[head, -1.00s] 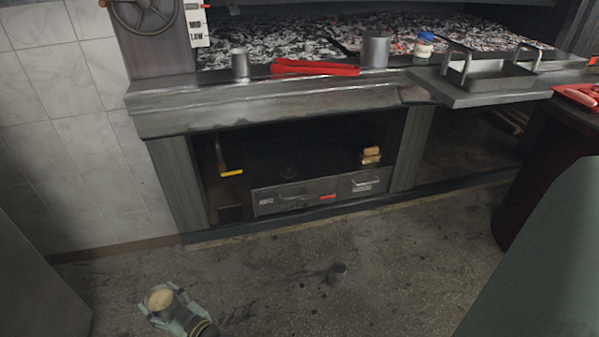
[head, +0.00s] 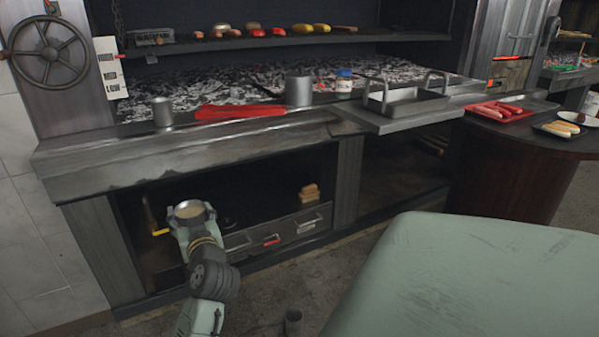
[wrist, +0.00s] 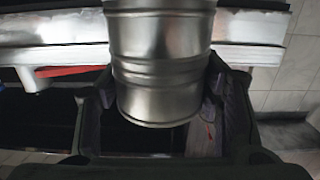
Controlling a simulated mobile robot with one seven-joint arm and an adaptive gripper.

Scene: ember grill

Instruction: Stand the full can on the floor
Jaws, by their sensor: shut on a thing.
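The full can (head: 190,211) is a metal can with pale tan contents showing at its open top. It is upright in my gripper (head: 193,224), held up in front of the dark opening under the grill. In the wrist view the ribbed silver can (wrist: 160,65) sits between the two dark fingers of my gripper (wrist: 158,90), which are shut around it. The floor (head: 262,305) shows below, clear of the can.
A metal cup (head: 162,112), a red cloth-like item (head: 240,111), a larger pot (head: 299,90) and a handled tray (head: 405,103) are on the grill ledge. A drawer unit (head: 275,235) sits in the opening. A pale green surface (head: 470,275) fills the lower right.

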